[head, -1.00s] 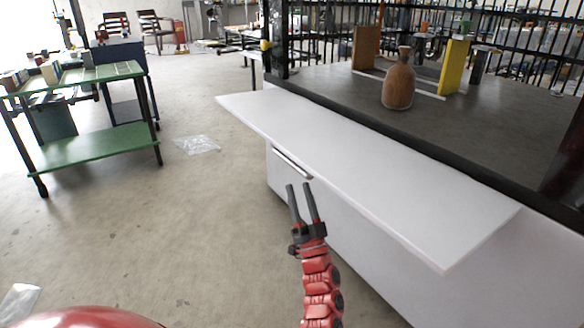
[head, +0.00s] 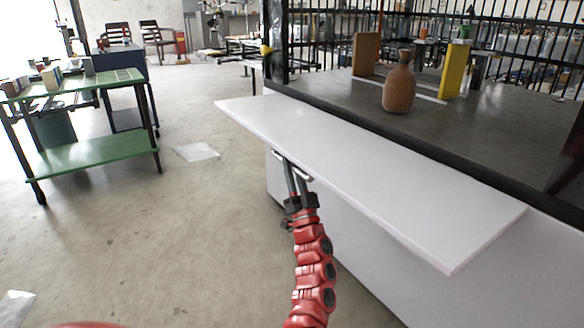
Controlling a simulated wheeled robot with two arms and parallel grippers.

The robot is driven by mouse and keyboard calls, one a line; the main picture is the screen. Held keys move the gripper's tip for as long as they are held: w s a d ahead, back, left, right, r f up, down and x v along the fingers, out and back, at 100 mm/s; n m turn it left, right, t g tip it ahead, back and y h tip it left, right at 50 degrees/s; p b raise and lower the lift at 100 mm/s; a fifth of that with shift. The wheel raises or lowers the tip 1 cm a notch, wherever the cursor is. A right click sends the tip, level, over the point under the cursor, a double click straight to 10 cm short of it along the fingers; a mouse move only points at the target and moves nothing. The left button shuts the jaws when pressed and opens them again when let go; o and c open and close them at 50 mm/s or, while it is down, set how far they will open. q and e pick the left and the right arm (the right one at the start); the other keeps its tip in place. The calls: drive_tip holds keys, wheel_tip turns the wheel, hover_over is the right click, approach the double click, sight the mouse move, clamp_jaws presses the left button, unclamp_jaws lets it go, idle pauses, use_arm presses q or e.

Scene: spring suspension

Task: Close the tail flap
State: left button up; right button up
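The tail flap (head: 370,175) is a long white panel. It lies out nearly level along the dark edge of the grey bed. A short bar handle (head: 306,177) shows just under its front edge, left of centre. My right gripper (head: 289,170) is at this handle, with its two dark fingers pointing up and a narrow gap between them. The fingers overlap the bar, and the tips lie close to the flap's edge. I cannot tell whether they touch. My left gripper is not in view.
A brown bottle (head: 398,84), a brown board (head: 366,54) and a yellow board (head: 455,70) stand on the bed (head: 330,80). A green cart (head: 95,160) stands at left. A clear sheet (head: 197,152) lies on the floor. Open floor lies between cart and flap.

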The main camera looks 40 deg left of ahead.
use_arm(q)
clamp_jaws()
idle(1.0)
